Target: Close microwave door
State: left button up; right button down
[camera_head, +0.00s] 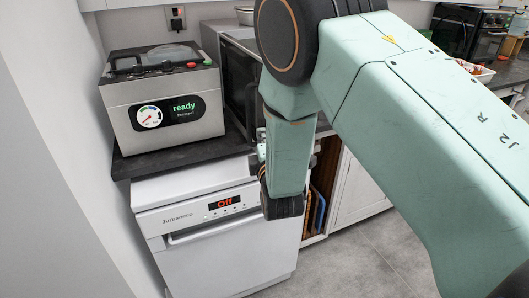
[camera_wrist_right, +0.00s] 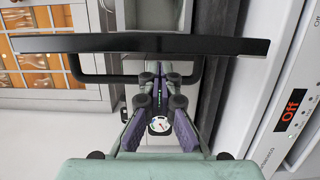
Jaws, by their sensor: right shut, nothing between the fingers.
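The microwave (camera_head: 243,42) stands on the dark counter behind the steel appliance, partly hidden by my right arm in the head view. Its dark front (camera_head: 238,85) shows left of the arm. In the right wrist view, the microwave door (camera_wrist_right: 140,43) appears as a long black slab seen almost edge-on, reaching out past the counter edge, with a black bar handle (camera_wrist_right: 95,78) along it. My right gripper (camera_wrist_right: 158,82) is shut and empty, its fingertips close to the handle; whether they touch is unclear. In the head view only a little of this gripper (camera_head: 260,160) shows. My left gripper is not in view.
A steel appliance (camera_head: 165,105) with a "ready" display stands on the counter at left. A white dishwasher (camera_head: 215,245) showing "Off" is below. Open grey floor (camera_head: 355,265) lies at lower right. A glazed cabinet (camera_wrist_right: 45,72) is at left in the wrist view.

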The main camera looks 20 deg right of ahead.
jog(key=shift+x, duration=1.05)
